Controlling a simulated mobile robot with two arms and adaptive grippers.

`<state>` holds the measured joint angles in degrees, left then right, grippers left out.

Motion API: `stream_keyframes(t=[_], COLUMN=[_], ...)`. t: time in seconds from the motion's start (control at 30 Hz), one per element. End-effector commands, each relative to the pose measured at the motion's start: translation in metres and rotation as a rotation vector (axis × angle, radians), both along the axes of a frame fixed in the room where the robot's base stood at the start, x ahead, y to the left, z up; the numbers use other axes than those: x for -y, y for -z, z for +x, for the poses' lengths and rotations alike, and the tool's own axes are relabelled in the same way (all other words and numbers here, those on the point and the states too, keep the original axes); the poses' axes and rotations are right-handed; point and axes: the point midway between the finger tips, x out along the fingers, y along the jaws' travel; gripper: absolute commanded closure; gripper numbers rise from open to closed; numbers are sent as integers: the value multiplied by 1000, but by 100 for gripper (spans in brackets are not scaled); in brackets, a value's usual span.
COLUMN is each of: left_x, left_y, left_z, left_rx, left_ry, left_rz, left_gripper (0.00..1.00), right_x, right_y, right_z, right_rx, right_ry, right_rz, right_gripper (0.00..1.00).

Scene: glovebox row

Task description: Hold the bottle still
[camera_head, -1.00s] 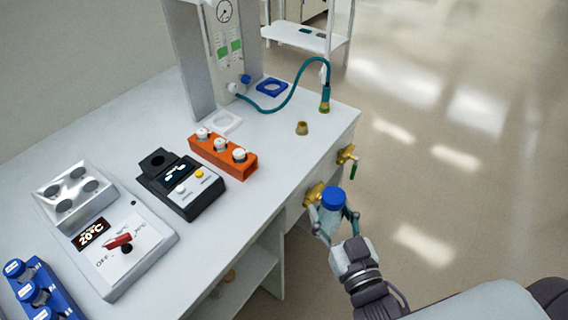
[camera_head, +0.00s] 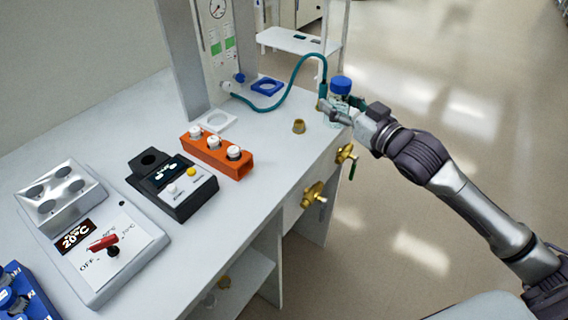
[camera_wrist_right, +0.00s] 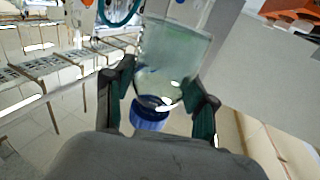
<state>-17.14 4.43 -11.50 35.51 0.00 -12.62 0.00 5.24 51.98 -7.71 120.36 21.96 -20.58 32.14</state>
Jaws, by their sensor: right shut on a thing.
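A clear bottle with a blue cap (camera_head: 341,85) is in my right gripper (camera_head: 338,108), near the far right corner of the bench. In the head view it looks upright, and the gripper partly hides its body. The right wrist view shows the clear bottle (camera_wrist_right: 172,62) between the two dark fingers of my right gripper (camera_wrist_right: 160,98), with its blue cap toward the camera. Some clear liquid seems to be inside. I cannot tell whether the bottle's base touches the bench. My left gripper is not in view.
A teal hose (camera_head: 296,91) runs close beside the bottle. A small brass fitting (camera_head: 299,126) and an orange rack (camera_head: 216,152) stand on the bench (camera_head: 262,185). Brass valves (camera_head: 313,195) stick out of the bench's side. Open floor lies to the right.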

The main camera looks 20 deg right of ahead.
Motion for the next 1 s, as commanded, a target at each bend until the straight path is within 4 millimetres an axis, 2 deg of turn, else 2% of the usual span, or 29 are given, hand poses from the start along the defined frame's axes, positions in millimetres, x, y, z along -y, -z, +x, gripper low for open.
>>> stream_keyframes(t=[0.17,0.27,0.7,0.83,1.0], left_x=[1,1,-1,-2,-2], left_y=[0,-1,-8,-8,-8], left_z=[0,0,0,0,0], left_rx=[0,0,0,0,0], left_ry=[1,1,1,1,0], left_rz=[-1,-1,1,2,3], left_gripper=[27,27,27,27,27], right_x=[-1,-8,-98,-112,-116], right_y=[0,4,58,67,70], right_z=[0,1,18,21,22], right_rx=[2,1,0,1,3], right_ry=[-1,-2,-2,-1,-1], right_rz=[1,4,5,3,0], right_gripper=[100,100,100,100,100])
